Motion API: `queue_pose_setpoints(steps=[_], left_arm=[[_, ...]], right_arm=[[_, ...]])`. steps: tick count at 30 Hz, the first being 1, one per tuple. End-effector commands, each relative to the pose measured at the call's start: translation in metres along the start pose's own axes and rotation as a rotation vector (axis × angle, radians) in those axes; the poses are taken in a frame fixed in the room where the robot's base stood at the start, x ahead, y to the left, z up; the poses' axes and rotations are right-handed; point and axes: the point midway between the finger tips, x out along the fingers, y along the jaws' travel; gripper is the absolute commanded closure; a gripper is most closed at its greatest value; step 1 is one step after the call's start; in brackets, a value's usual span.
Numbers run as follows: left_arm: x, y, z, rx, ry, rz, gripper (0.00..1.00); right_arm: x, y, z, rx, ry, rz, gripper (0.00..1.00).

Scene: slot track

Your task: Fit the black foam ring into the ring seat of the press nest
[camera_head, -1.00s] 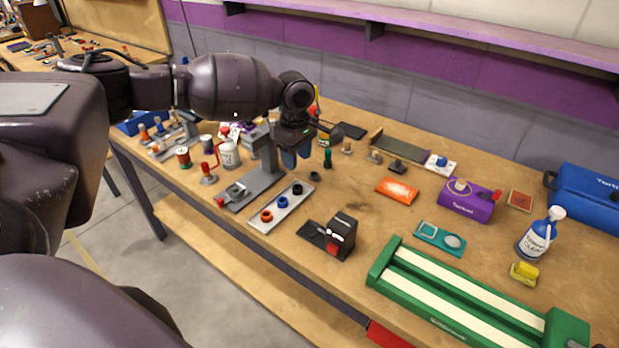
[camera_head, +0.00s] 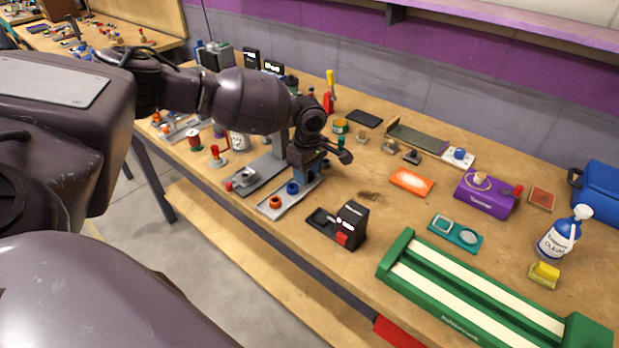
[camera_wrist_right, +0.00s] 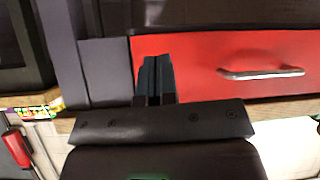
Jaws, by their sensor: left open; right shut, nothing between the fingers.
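The grey tray (camera_head: 268,212) holds an orange ring (camera_head: 275,202) and a blue ring (camera_head: 293,187). The black foam ring does not show in the head view; my left gripper covers the tray's far end. My left gripper (camera_head: 308,176) is open and points down over that end, close behind the blue ring. Whether it touches anything there cannot be told. A grey press (camera_head: 262,172) with a flat base stands left of the tray, seemingly the press nest; its seat is too small to make out. My right gripper (camera_wrist_right: 155,80) is shut and empty in the right wrist view.
A black box with a red part (camera_head: 345,228) stands right of the tray. A green track (camera_head: 460,300) lies at the front right. A red drawer (camera_wrist_right: 220,70) is beyond my right gripper.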

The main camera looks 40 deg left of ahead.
Motion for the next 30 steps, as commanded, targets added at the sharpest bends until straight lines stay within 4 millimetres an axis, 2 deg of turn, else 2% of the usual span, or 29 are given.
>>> queue_pose_setpoints(steps=[3, 10, 18, 30], left_arm=[[0.0066, 0.0004, -0.0002, -0.001, 0.0, 0.001, 0.54], [0.0062, 0.0004, -0.0002, -0.001, 0.0, 0.002, 0.54], [0.0063, 0.0002, -0.0002, -0.001, 0.0, 0.001, 0.96], [0.0017, 0.0003, -0.0003, -0.001, 0.0, 0.003, 0.96]], right_arm=[[0.0013, -0.0004, 0.0008, 0.0, -0.001, -0.001, 1.0], [0.0014, -0.0005, -0.0017, 0.0, 0.003, -0.001, 1.0], [0.0016, -0.0017, -0.002, 0.005, 0.003, -0.001, 1.0], [0.0012, -0.0025, -0.0037, 0.009, 0.006, 0.0, 1.0]])
